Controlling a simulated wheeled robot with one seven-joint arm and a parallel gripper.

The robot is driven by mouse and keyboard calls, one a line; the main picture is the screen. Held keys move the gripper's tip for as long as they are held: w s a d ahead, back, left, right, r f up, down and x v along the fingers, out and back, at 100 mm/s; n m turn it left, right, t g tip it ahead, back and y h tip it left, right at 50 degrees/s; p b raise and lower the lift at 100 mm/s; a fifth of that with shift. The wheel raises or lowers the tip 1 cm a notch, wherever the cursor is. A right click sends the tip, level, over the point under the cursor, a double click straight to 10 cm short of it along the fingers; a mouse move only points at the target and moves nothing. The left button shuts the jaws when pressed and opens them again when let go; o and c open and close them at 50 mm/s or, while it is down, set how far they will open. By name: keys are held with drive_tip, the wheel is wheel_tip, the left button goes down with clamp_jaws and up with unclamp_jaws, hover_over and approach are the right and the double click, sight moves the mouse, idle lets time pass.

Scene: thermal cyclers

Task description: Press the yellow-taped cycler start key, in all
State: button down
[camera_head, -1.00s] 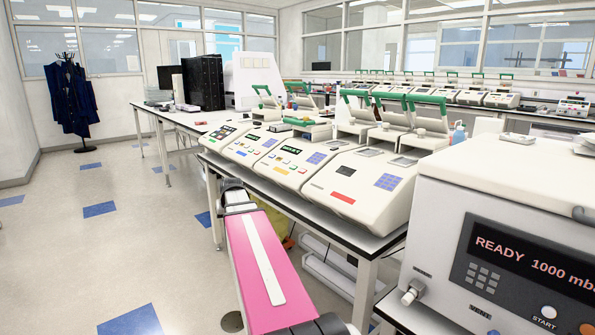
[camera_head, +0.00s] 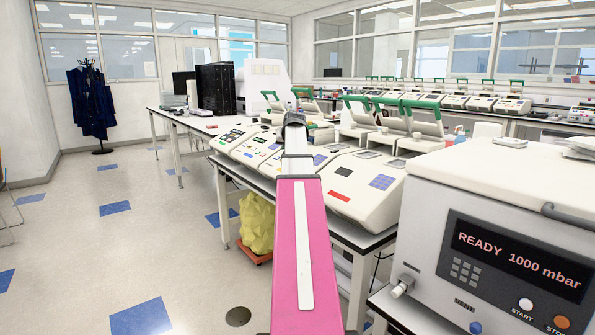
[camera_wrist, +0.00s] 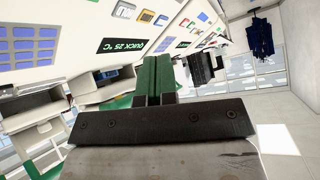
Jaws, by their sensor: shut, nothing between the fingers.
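A row of beige thermal cyclers stands on the bench. In the head view, the nearest cycler (camera_head: 362,185) has a red strip and a blue keypad. My raised arm crosses the row and hides part of the cycler beside it, and I cannot make out yellow tape there. The wrist view shows, close up, a panel with a blue keypad (camera_wrist: 22,45), a dark display (camera_wrist: 120,44) and a small yellow patch (camera_wrist: 146,16) among coloured keys. I cannot tell if this patch is the tape. My gripper (camera_wrist: 152,64) is shut and empty, its green fingers apart from the yellow patch in the picture.
A large white instrument (camera_head: 500,215) with a READY display stands at the right front. Open green-handled lids (camera_head: 420,103) rise behind the cyclers. A yellow bag (camera_head: 257,222) lies under the bench.

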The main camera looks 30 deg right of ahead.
drive_tip(key=shift+s+d+r, duration=0.15)
drive_tip(key=shift+d+r, duration=0.15)
drive_tip(key=shift+r, duration=0.1)
drive_tip(key=shift+f, duration=0.1)
drive_tip(key=shift+d+f, duration=0.6)
drive_tip(key=shift+f, duration=0.7)
drive_tip(key=shift+d+f, duration=0.6)
drive_tip(key=shift+f, duration=0.75)
drive_tip(key=shift+d+f, duration=0.6)
drive_tip(key=shift+f, duration=0.7)
drive_tip(key=shift+d+f, duration=0.1)
drive_tip(key=shift+d+f, duration=0.1)
drive_tip(key=shift+f, duration=0.15)
drive_tip(key=shift+d+f, duration=0.15)
drive_tip(key=shift+f, duration=0.15)
drive_tip(key=shift+r, duration=0.1)
drive_tip(key=shift+a+r, duration=0.35)
drive_tip(key=shift+r, duration=0.2)
